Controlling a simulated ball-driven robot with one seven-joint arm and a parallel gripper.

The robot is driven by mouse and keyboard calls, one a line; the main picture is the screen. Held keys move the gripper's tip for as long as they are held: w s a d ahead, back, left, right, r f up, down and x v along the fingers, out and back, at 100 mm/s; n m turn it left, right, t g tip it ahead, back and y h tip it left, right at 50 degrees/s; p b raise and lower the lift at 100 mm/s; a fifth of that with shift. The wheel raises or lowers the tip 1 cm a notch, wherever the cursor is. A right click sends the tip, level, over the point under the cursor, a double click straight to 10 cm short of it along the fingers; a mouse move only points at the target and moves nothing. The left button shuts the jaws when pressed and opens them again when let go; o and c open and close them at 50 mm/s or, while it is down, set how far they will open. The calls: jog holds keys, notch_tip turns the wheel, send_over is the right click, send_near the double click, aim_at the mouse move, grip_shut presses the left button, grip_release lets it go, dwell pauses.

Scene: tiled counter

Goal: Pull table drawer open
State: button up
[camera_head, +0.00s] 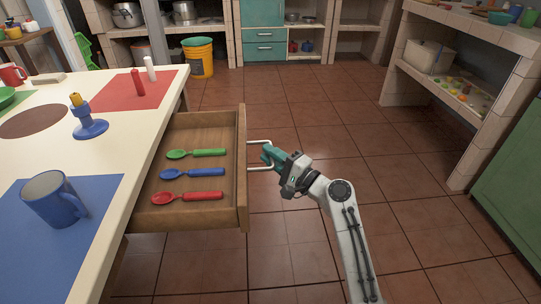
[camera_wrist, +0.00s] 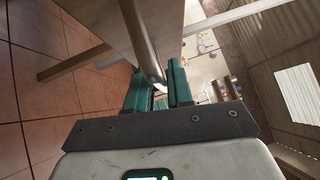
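The wooden table drawer (camera_head: 242,170) stands pulled out from the right side of the white table (camera_head: 118,185). Its inside is visible, with a green spoon (camera_head: 208,153), a blue spoon (camera_head: 205,173) and a red spoon (camera_head: 200,197) lying in it. A metal bar handle (camera_head: 255,142) sticks out from the drawer front. My gripper (camera_head: 266,155) is at this handle, to the right of the drawer front. In the wrist view the handle (camera_wrist: 143,40) runs between the two teal fingers of my gripper (camera_wrist: 160,82), which are closed on it.
A blue mug (camera_head: 50,200), a blue candle holder (camera_head: 90,127) and red and white shakers (camera_head: 138,84) stand on the table. Tiled floor (camera_head: 330,110) right of the drawer is clear. A tiled shelf unit (camera_head: 470,50) stands at the right, a yellow bucket (camera_head: 198,60) at the back.

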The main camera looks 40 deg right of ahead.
jog(key=shift+o, duration=1.2)
jog(key=s+d+f+p, duration=0.1)
jog(key=s, duration=0.9)
jog(key=shift+s+d+f, duration=0.25)
jog(key=shift+s+d, duration=0.05)
